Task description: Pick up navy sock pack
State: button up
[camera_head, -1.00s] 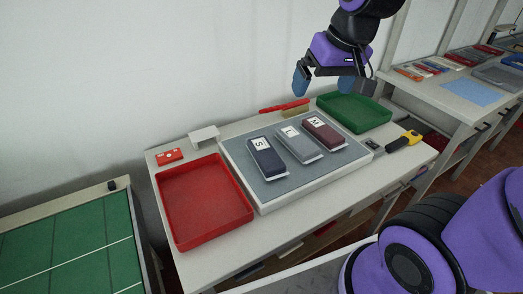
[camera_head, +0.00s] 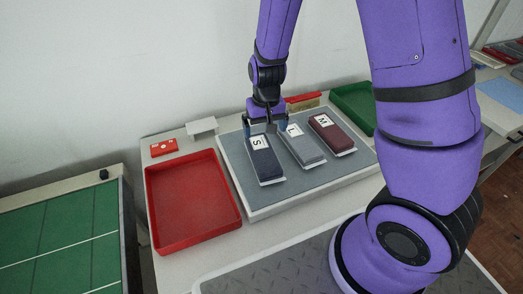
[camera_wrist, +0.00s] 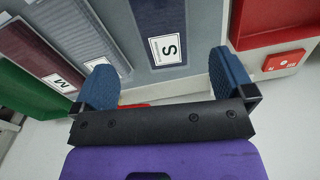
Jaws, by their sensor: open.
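The navy sock pack (camera_head: 264,162) lies at the left of a row of three packs on a grey pad, its white label marked S. It also shows in the wrist view (camera_wrist: 155,15), with its labelled end between the lines of my two fingers. My gripper (camera_head: 266,128) is open and empty, over the back end of the navy pack. In the wrist view my blue fingertips (camera_wrist: 163,75) stand wide apart, one on each side of the pack's width. I cannot tell how high they are above the pad. The grey pack (camera_head: 303,146) lies close to its right.
A maroon pack (camera_head: 333,134) lies right of the grey one. The raised pad (camera_head: 255,203) has bare room in front. A red tray (camera_head: 194,240) stands left, a green tray (camera_head: 352,97) at the back right. A small white stand (camera_head: 202,127) and red box (camera_head: 163,148) are behind.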

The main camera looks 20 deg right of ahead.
aim_at(263, 152)
jog(key=shift+w+f, duration=0.25)
jog(key=shift+f, duration=3.4)
jog(key=shift+w+f, duration=0.2)
jog(key=shift+f, duration=1.1)
jog(key=shift+w+f, duration=0.15)
jog(key=shift+f, duration=1.15)
jog(key=shift+c, duration=0.5)
jog(key=c, duration=0.6)
